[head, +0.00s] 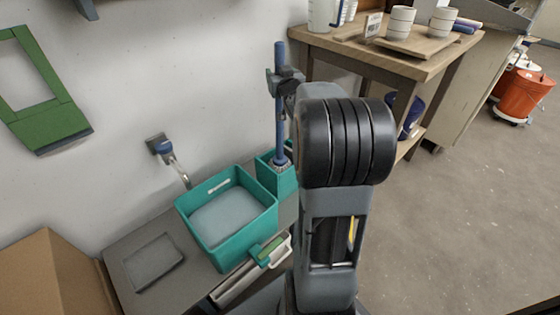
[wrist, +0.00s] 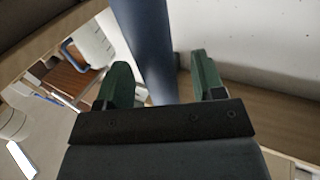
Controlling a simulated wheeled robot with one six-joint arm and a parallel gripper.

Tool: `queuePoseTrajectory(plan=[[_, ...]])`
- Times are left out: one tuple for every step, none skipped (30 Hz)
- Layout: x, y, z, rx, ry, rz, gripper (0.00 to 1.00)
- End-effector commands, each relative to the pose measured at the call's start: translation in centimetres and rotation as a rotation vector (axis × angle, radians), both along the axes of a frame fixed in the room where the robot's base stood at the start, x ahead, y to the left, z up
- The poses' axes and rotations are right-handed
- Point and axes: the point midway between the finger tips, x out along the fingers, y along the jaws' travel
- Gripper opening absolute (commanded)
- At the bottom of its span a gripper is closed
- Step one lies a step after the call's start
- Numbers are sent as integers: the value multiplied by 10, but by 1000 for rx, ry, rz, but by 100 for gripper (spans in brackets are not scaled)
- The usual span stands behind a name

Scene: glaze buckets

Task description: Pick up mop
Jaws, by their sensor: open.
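The mop has a blue handle (head: 279,110) that stands upright, with its lower end in a narrow teal bucket (head: 283,181) by the wall. The mop head is mostly hidden inside that bucket. My gripper (head: 284,78) is at the upper part of the handle. In the wrist view the blue handle (wrist: 146,45) passes between the two green fingers of my gripper (wrist: 158,80). The fingers are open, with a visible gap on the right side of the handle.
A wider teal basin (head: 228,255) sits left of the narrow bucket on a grey surface (head: 118,262). A wooden table (head: 435,62) with white cups (head: 401,22) stands close behind at right. An orange bucket (head: 522,95) is far right. The floor at right is clear.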

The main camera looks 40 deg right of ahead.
Motion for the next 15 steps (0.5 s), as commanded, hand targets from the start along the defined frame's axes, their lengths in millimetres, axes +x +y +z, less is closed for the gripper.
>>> queuePoseTrajectory(plan=[[7, -3, -2, 0, 1, 1, 62], [10, -4, -2, 0, 1, 1, 62], [14, -5, -1, 0, 0, 1, 62], [16, -6, -1, 1, 0, 1, 62], [18, -6, -1, 1, 1, 1, 62], [20, -7, -1, 1, 0, 1, 62], [21, -7, 0, 1, 0, 1, 62], [22, -8, 0, 1, 0, 1, 62], [23, -8, 0, 1, 1, 0, 62], [23, -8, 0, 1, 1, 0, 62], [23, -8, 0, 1, 1, 0, 62], [23, -8, 0, 1, 1, 0, 62], [23, -8, 0, 1, 1, 0, 62], [23, -8, 0, 1, 1, 0, 62], [23, -8, 0, 1, 1, 0, 62]])
